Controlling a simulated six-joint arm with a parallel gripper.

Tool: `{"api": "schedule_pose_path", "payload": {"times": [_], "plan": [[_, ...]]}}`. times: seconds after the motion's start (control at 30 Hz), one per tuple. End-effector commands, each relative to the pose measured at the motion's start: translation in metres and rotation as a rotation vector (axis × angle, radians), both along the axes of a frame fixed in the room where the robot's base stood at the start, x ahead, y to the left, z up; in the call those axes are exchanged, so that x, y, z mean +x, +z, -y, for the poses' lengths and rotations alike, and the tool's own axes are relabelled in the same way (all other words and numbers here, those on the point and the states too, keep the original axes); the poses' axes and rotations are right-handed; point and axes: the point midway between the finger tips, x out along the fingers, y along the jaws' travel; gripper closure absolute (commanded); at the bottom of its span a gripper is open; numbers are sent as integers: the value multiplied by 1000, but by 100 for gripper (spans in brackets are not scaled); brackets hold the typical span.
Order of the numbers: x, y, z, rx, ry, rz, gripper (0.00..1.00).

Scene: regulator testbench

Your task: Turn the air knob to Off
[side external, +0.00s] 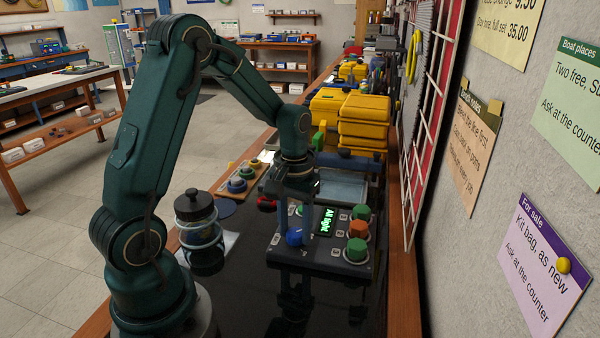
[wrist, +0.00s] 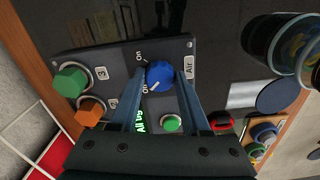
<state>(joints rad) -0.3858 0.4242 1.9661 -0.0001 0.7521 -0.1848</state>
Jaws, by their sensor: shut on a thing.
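The blue air knob (side external: 294,238) sits on the dark control panel (side external: 318,262), on the panel's left side in the side view. In the wrist view the knob (wrist: 159,75) is beside a white "Air" label (wrist: 189,67). "On" and a partly covered "Of" label stand on its left. A pale mark on the knob's lower left lies near the lower label. My gripper (side external: 294,222) points down over the panel. In the wrist view, my gripper's fingers (wrist: 160,80) are on both sides of the knob, shut on it.
The panel also holds a lit green display (side external: 327,222), an orange knob (side external: 358,229) and green knobs (side external: 356,249). A dark-lidded jar (side external: 197,225) stands left of it. Yellow cases (side external: 362,125) stack behind. A wire grid wall is at right.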

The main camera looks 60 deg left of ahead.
Motion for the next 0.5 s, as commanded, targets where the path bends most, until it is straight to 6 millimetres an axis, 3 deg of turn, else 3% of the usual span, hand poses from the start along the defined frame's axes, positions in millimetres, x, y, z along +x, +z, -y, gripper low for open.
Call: {"api": "schedule_pose_path", "payload": {"times": [0.5], "plan": [[1,1,0,1,36,4,100]]}}
